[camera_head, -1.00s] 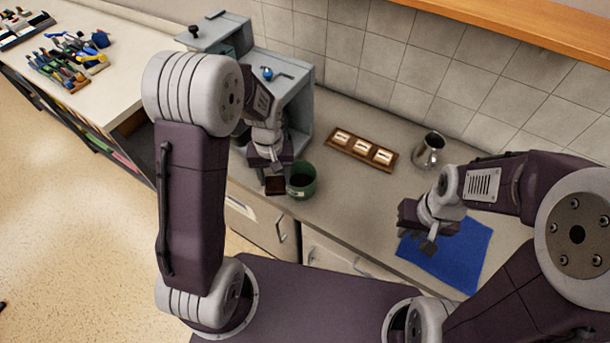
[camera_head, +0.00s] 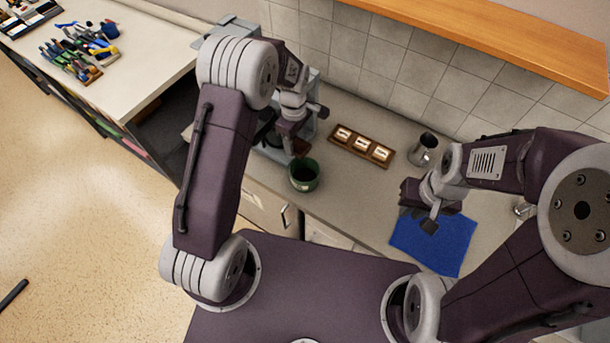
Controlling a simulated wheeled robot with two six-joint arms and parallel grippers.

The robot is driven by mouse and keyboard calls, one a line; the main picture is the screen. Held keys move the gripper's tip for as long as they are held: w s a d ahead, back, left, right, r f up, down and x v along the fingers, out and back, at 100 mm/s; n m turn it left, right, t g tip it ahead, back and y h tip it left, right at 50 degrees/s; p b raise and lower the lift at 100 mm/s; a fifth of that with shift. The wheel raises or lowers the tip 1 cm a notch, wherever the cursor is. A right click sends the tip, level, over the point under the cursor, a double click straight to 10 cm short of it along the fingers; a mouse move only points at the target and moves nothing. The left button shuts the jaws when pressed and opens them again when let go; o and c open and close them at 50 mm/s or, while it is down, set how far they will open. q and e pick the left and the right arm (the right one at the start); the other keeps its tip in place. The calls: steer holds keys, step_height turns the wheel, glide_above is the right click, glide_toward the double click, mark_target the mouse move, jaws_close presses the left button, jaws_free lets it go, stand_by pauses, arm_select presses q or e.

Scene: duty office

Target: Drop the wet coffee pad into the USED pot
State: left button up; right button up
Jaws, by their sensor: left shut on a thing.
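A dark green round pot (camera_head: 304,176) stands on the counter near its front edge; I cannot read a label on it. My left gripper (camera_head: 299,148) is just above the pot's far rim, pointing down. It is shut on a small dark brown thing, the coffee pad (camera_head: 301,150), mostly hidden by the fingers. The pot's inside is dark, and I cannot tell its contents. My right gripper (camera_head: 430,226) hangs over a blue cloth at the right; I cannot tell whether its fingers are apart.
A grey-blue machine (camera_head: 308,108) stands behind my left gripper. A wooden tray (camera_head: 361,146) with three pale labelled inserts lies right of the pot, and a metal jug (camera_head: 424,150) stands further right. The blue cloth (camera_head: 440,252) lies flat on the counter (camera_head: 352,192).

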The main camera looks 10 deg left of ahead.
arm_select(q)
step_height(320, 180, down, 4)
steer(key=b, duration=0.3)
steer(key=shift+f, duration=0.55)
steer(key=o, duration=1.4)
step_height(320, 180, up, 9)
steer(key=b, duration=0.2)
steer(key=shift+r+b, duration=0.1)
steer(key=shift+b, duration=0.25)
